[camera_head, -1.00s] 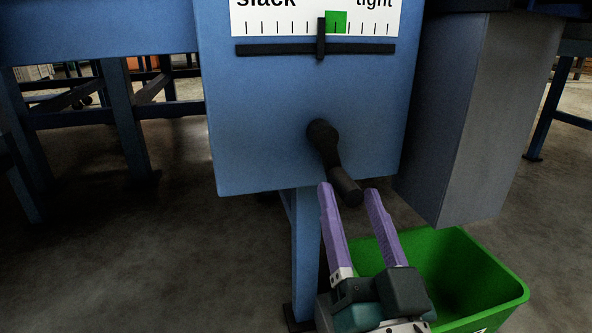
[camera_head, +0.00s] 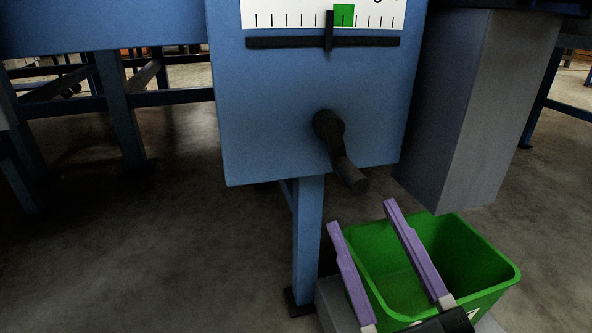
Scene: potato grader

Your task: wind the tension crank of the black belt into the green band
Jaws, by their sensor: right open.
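The black tension crank (camera_head: 339,150) is on the front of a blue box (camera_head: 270,120). Its arm hangs down and slightly right, with the handle (camera_head: 350,175) at its lower end. Above it is a white scale (camera_head: 290,14) with a green band (camera_head: 344,15). The black pointer (camera_head: 329,32) stands at the left edge of the green band. My right gripper (camera_head: 361,214) is open and empty, its purple fingers below the handle and apart from it. My left gripper is not in view.
A grey column (camera_head: 460,110) hangs to the right of the blue box. A blue leg (camera_head: 308,240) stands under the box. The floor at left is clear.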

